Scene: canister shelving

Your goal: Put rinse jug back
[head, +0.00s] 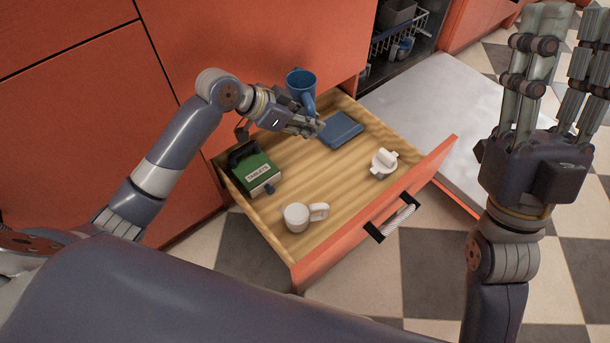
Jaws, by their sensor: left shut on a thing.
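My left gripper (313,126) is shut on the jug's handle, on the jug's lower right side. The fingers partly hide the handle. My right gripper (572,35) is raised at the upper right, away from the drawer, with its fingers spread and nothing between them.
In the drawer are a green labelled box (255,172), a flat blue box (341,130), a white mug (297,217) and a white lidded vessel (383,163). The drawer's middle is bare. An open dishwasher door (440,95) lies behind right, by a rack (400,32).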

